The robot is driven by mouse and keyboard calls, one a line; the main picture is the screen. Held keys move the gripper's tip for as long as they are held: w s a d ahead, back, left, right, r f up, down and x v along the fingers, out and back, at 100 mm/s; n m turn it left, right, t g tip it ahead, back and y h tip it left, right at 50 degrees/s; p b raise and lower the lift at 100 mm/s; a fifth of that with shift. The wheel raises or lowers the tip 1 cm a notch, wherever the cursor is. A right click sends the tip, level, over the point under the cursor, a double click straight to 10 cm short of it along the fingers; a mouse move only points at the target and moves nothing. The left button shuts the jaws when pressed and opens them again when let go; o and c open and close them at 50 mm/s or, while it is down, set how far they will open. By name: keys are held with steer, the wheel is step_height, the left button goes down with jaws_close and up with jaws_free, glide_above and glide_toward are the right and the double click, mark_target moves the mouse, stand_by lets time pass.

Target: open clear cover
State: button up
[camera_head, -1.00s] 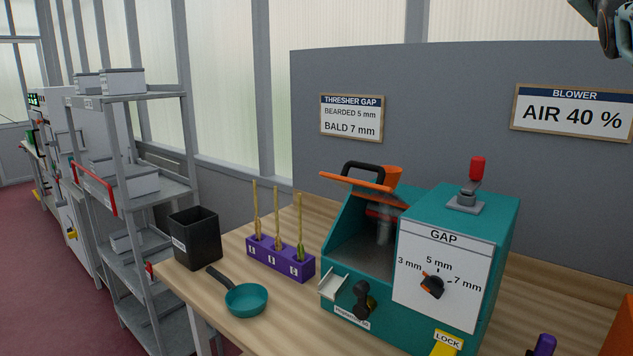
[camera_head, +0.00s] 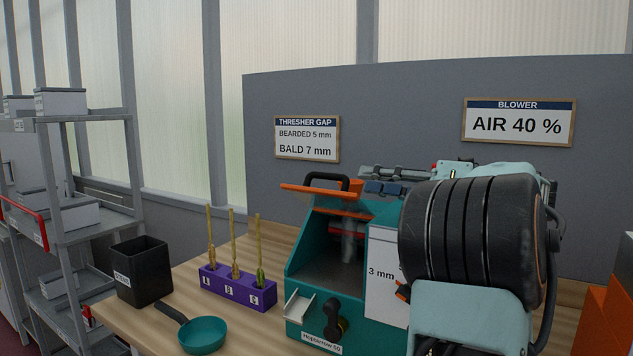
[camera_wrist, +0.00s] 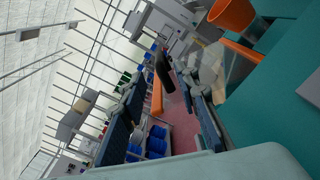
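The clear cover sits at the top of the teal machine's chamber (camera_head: 300,318). Its orange edge bar (camera_head: 318,191) and black arched handle (camera_head: 326,178) show best; the clear sheet is hard to make out. My gripper (camera_head: 367,180) is just right of the handle, pointing left at about its height. In the wrist view my gripper (camera_wrist: 164,82) is open, with dark blue pads apart. The black handle (camera_wrist: 165,70) and orange bar (camera_wrist: 157,97) show in the gap between the fingers, with no visible contact. My arm hides much of the machine's right side.
An orange funnel (camera_wrist: 232,14) stands close beside the cover. A purple rack (camera_head: 238,288) with wheat ears, a teal pan (camera_head: 203,335) and a black bin (camera_head: 141,272) are left of the machine. A grey partition (camera_head: 400,90) stands behind.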

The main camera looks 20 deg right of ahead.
mark_target(317, 175)
steer(key=p+x, duration=0.1)
steer(key=x, duration=0.9)
steer(key=shift+w+a, duration=0.2)
steer(key=shift+a, duration=0.15)
steer(key=shift+c, duration=0.3)
jaws_close()
